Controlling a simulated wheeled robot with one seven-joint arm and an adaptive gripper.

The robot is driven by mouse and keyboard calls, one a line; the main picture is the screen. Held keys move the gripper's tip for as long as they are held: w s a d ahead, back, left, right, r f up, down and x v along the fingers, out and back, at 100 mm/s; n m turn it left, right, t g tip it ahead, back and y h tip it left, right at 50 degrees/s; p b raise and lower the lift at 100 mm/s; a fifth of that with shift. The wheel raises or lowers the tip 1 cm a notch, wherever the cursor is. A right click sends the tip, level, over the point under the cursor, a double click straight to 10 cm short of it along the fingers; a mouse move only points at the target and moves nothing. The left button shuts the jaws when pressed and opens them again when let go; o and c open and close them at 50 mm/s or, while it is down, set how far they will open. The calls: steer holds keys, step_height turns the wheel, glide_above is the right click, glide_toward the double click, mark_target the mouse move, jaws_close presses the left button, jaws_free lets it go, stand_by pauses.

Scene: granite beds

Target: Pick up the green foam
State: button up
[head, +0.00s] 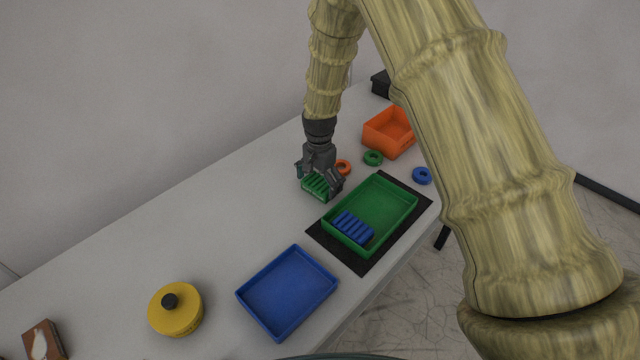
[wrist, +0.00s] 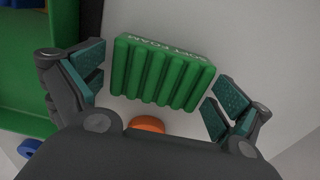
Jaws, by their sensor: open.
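The green foam (head: 321,187) is a ribbed block on the table beside the green tray. In the wrist view the green foam (wrist: 160,75) lies between the two open fingers, with lettering along its far edge. My gripper (head: 320,176) is open above it, pointing down. In the wrist view my gripper (wrist: 155,92) has a finger on each side of the foam, with a visible gap at the right finger; the left finger is close to it. I cannot tell whether the fingertips are level with the foam.
A green tray (head: 398,218) on a black mat (head: 322,238) holds a blue ribbed block (head: 353,228). An orange bin (head: 372,142) and orange (head: 343,167), green (head: 373,158) and blue (head: 422,176) rings are near. A blue tray (head: 287,292) and yellow lidded pot (head: 176,316) stand nearer.

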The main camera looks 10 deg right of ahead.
steer(key=shift+f, duration=0.25)
steer(key=c, duration=0.5)
steer(key=shift+c, duration=0.2)
steer(key=shift+w+r, duration=0.1)
steer(key=shift+r, duration=0.05)
